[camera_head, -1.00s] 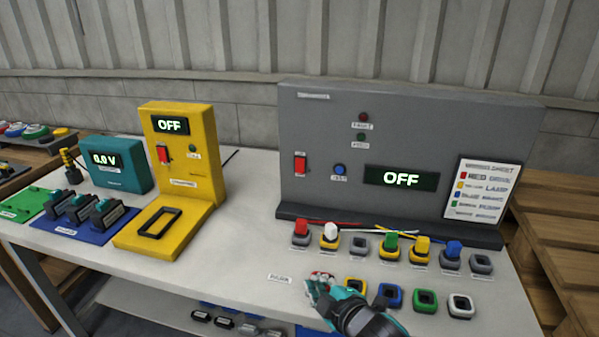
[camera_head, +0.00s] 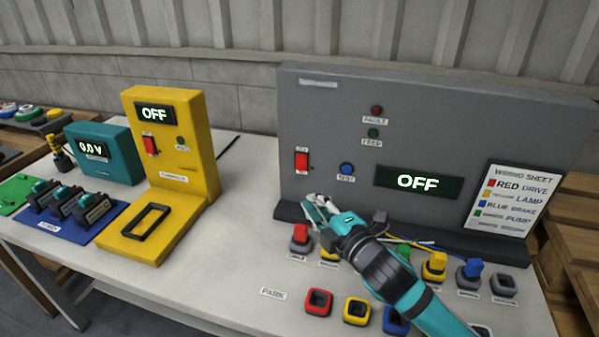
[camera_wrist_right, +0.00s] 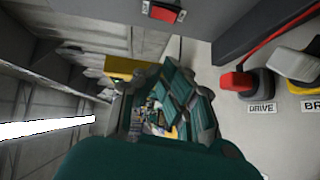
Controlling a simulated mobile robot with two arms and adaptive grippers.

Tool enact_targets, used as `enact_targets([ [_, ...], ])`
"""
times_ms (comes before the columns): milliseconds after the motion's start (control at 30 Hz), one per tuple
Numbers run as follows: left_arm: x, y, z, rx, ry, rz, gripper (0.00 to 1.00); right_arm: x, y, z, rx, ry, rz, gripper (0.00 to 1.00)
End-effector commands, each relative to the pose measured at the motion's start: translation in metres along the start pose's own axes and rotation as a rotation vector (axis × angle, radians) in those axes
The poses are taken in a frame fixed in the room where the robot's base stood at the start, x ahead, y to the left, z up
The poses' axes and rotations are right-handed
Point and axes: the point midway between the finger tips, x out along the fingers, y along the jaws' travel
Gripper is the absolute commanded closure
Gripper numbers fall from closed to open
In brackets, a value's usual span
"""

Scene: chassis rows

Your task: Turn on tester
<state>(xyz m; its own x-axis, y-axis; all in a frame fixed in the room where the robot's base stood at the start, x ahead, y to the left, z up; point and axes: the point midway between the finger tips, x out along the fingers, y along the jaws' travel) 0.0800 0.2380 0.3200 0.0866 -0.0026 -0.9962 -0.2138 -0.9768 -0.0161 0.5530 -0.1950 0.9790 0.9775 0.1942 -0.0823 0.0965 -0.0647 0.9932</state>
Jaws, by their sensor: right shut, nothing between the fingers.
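The grey panel (camera_head: 440,120), which I take as the tester, stands at the back of the table. Its display (camera_head: 417,182) reads OFF. A red rocker switch (camera_head: 302,160) sits on its left part, beside a blue button (camera_head: 347,169) labelled TEST. My right gripper (camera_head: 318,208) is shut and empty, in front of the panel's lower left, below the switch and apart from it. In the right wrist view the gripper (camera_wrist_right: 165,110) shows with the red switch (camera_wrist_right: 166,12) at the top edge. My left gripper is not in view.
A yellow unit (camera_head: 172,140) with a red switch and OFF display stands left, beside a teal meter (camera_head: 103,153) reading 0.0 V. Coloured plugs, such as a red one (camera_head: 300,233), sit in sockets below the panel. A wiring sheet (camera_head: 510,200) is on the panel's right.

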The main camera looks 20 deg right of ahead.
Motion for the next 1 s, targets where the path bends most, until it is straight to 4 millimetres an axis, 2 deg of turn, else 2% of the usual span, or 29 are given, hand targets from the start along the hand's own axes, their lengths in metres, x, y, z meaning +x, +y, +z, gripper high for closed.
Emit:
enact_targets([
  [100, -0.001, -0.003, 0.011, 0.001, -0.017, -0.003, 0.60, 0.005, 0.000, 0.001, 0.001, -0.002, 0.000, 1.00],
  [267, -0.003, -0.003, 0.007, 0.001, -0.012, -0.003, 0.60, 0.026, 0.001, 0.000, 0.003, -0.002, 0.000, 1.00],
  [500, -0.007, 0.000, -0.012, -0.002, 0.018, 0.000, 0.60, 0.079, 0.002, 0.000, 0.004, -0.002, 0.000, 1.00],
  [633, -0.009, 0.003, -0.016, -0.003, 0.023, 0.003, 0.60, 0.104, 0.001, 0.000, 0.004, -0.001, -0.001, 1.00],
  [800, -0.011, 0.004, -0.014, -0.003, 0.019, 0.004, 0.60, 0.120, 0.000, 0.020, 0.000, -0.003, -0.002, 1.00],
  [1000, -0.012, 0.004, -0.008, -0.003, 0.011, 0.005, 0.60, 0.128, -0.001, 0.028, 0.001, -0.001, -0.001, 1.00],
])
